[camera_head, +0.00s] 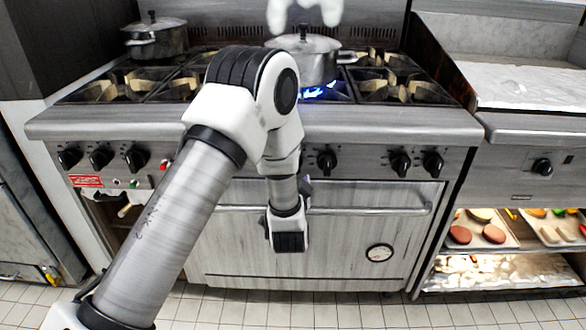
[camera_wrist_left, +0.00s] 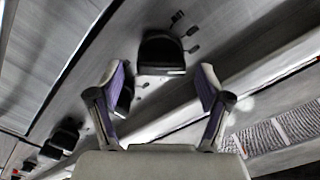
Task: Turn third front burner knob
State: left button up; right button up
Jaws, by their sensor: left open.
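Black burner knobs line the stove's front panel. In the head view the third from the left (camera_head: 136,158) is clear of my arm. Another knob (camera_head: 326,160) shows just right of my forearm, and a pair (camera_head: 399,162) sits further right. My left arm hides part of the panel between. My left gripper is mostly hidden behind its wrist in the head view. In the left wrist view the left gripper (camera_wrist_left: 162,88) is open, with a large black knob (camera_wrist_left: 162,52) ahead between its fingertips, not gripped. A smaller knob (camera_wrist_left: 125,97) is partly behind one finger.
A lidded pot (camera_head: 312,62) stands over a blue flame. Another pot (camera_head: 155,40) stands back left. The oven handle (camera_head: 370,210) runs below the panel. A griddle unit with its own knob (camera_head: 542,166) and food trays stands right.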

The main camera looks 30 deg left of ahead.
pick_arm(q)
jog(key=v, duration=1)
jog(key=shift+s, duration=0.3)
jog(key=shift+d, duration=0.1)
jog(key=s+d+f+g+h, duration=0.1)
jog(key=s+f+g+h, duration=0.15)
jog(key=s+f, duration=0.5)
jog(key=s+d+f+n+g+h, duration=0.15)
jog(key=s+f+g, duration=0.25)
jog(key=f, duration=0.7)
jog(key=s+f+m+g+h, duration=0.1)
jog(key=s+f+g+h, duration=0.25)
jog(key=s+f, duration=0.45)
jog(key=s+d+f+n+g+h, duration=0.25)
jog(key=s+d+f+g, duration=0.25)
jog(key=s, duration=0.3)
notch_tip(320, 180, up, 18)
jog(key=p, duration=1.7)
jog(key=shift+w+a+p, duration=0.15)
jog(key=shift+w+p, duration=0.25)
